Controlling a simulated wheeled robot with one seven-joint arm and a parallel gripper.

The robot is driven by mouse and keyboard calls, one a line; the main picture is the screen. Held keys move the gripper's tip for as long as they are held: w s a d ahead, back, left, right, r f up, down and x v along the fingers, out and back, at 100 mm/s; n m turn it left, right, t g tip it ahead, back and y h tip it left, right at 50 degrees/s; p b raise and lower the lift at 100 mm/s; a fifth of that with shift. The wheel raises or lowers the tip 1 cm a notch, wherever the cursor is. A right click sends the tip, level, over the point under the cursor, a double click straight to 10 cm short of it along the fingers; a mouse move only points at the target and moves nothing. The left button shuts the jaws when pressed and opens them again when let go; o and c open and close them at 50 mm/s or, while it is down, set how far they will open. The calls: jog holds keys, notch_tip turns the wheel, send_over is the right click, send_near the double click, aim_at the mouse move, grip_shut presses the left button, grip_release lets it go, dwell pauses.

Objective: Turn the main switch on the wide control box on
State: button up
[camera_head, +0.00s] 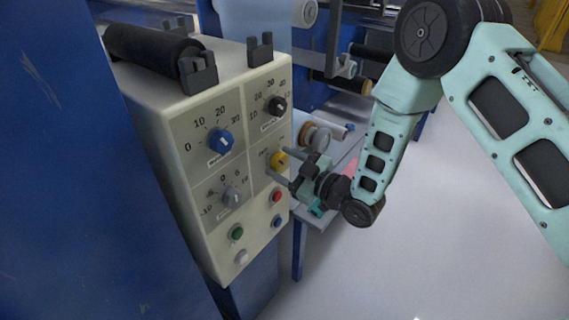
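The wide control box (215,88) is cream with a grey front panel, at the left of the head view. A yellow rotary switch (279,158) with small lettering beside it sits mid-height in the panel's right column; it is probably the main switch, but the label is too small to read. My gripper (275,164) is in front of the panel, to the right of the yellow switch. Its two fingers are spread apart and point at the panel, one above and one below the switch as seen here. I cannot tell whether they touch it.
A blue knob (220,141), black knob (276,106) and grey knob (232,197) surround it. Below are green (237,232), red (277,196), blue (277,222) and white (241,257) buttons. A black roller (150,45) lies on top. Floor at right is clear.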

jog(key=c, duration=0.6)
jog(key=shift+d+m, duration=0.1)
jog(key=shift+m, duration=0.2)
jog(key=shift+f+m+b, duration=0.1)
jog(key=shift+m+b, duration=0.6)
jog(key=shift+m, duration=0.2)
jog(key=m+b, duration=0.1)
jog(key=m, duration=0.3)
jog(key=shift+w+m+b, duration=0.1)
jog(key=shift+m+b, duration=0.2)
jog(key=m, duration=0.4)
jog(key=shift+d+b, duration=0.1)
jog(key=shift+b, duration=0.3)
jog(key=shift+m, duration=1.4)
